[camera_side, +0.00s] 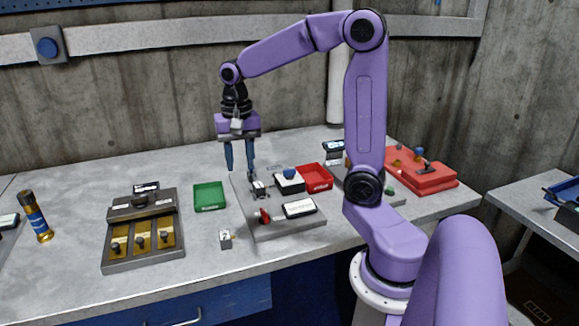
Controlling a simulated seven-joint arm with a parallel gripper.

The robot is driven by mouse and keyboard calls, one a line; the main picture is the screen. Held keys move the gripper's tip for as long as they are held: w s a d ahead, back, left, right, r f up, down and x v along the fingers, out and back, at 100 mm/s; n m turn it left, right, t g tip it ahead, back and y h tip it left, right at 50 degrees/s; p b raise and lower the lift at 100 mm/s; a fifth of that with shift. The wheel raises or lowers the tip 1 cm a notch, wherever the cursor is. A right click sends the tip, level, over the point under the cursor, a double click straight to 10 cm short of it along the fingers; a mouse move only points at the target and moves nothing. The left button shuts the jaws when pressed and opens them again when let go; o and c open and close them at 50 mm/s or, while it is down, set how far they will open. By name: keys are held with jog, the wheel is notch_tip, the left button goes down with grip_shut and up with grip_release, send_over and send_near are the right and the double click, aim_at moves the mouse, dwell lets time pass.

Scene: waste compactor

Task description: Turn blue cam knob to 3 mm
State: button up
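A small blue knob (289,174) sits on top of a white block (290,185) on the grey plate fixture (262,231) in the middle of the table. It is the likely blue cam knob, but its mark and any scale are too small to read. My gripper (241,171) points down over the back left part of this fixture, left of the blue knob and apart from it. Its two blue fingers are spread, with nothing seen between them. A small metal part (259,189) lies just below and right of the fingertips. A white display (299,208) is unreadable.
A red lever (265,216) stands at the fixture's front. A green tray (209,196) is left, a red tray (314,178) right. A red unit (424,178) bears another blue knob (419,154). A small cube (225,239) lies in front.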

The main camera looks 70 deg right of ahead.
jog(key=w+d+r+m, duration=0.1)
jog(key=w+d+m, duration=0.2)
jog(key=d+m, duration=0.8)
jog(key=m, duration=0.7)
send_over(290, 169)
notch_tip(290, 169, down, 16)
jog(key=shift+w+d+f, duration=0.1)
jog(key=shift+f, duration=0.05)
grip_shut()
